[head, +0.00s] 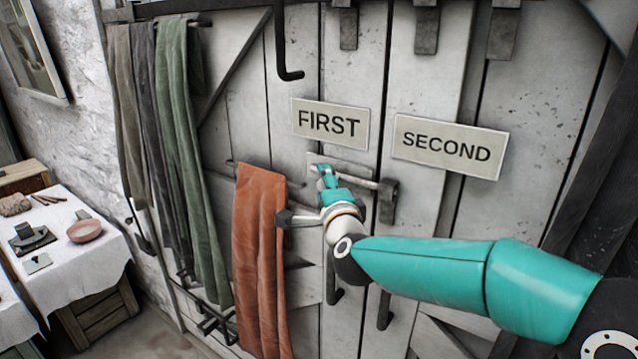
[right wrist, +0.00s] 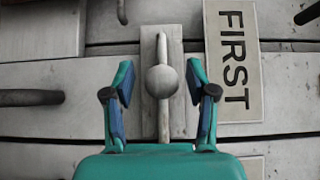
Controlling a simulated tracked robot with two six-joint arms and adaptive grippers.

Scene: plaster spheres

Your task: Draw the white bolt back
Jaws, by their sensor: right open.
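The white bolt (right wrist: 162,122) is a pale rod with a round knob (right wrist: 162,82) on a pale backing plate (right wrist: 180,112), seen in the right wrist view. In the head view its rod (head: 361,182) shows just right of my gripper, reaching toward a dark bracket (head: 388,201); the knob is hidden there. My right gripper (right wrist: 160,68) is open, with one finger on each side of the knob and a visible gap on both sides. In the head view my right gripper (head: 323,172) is at the plate below the FIRST sign. My left gripper is not in view.
The FIRST sign (head: 330,123) and SECOND sign (head: 450,146) are on the plank door. A rust-coloured cloth (head: 259,265) hangs close left of my right gripper. Other cloths (head: 178,150) hang farther left, near a table with a white cloth (head: 98,260).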

